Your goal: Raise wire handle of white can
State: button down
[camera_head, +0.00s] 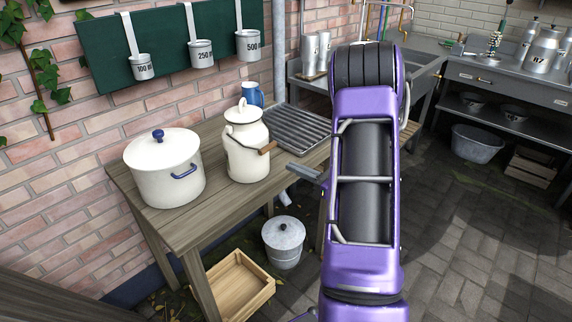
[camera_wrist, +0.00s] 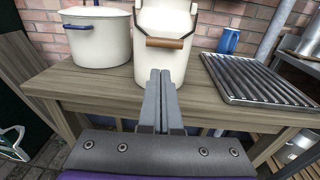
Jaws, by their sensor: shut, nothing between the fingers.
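The white can (camera_head: 246,148) stands upright on the wooden table, with a lid on top. Its wire handle hangs down at the can's front side and carries a brown wooden grip (camera_head: 267,148). Contact cannot be told in the wrist view.
A white pot (camera_head: 165,170) with blue handles stands left of the can. A ribbed metal rack (camera_head: 297,131) lies to its right and a blue mug (camera_head: 253,95) stands behind. A lidded metal bucket (camera_head: 284,245) and a wooden crate (camera_head: 264,297) are below the table (camera_head: 190,229).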

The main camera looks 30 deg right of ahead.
jog(key=x, duration=0.9)
jog(key=shift+s+d+r, duration=0.1)
jog(key=shift+d+r, duration=0.05)
jog(key=shift+s+r+g+p, duration=0.2)
jog(key=shift+g+p, duration=0.1)
jog(key=shift+p, duration=0.15)
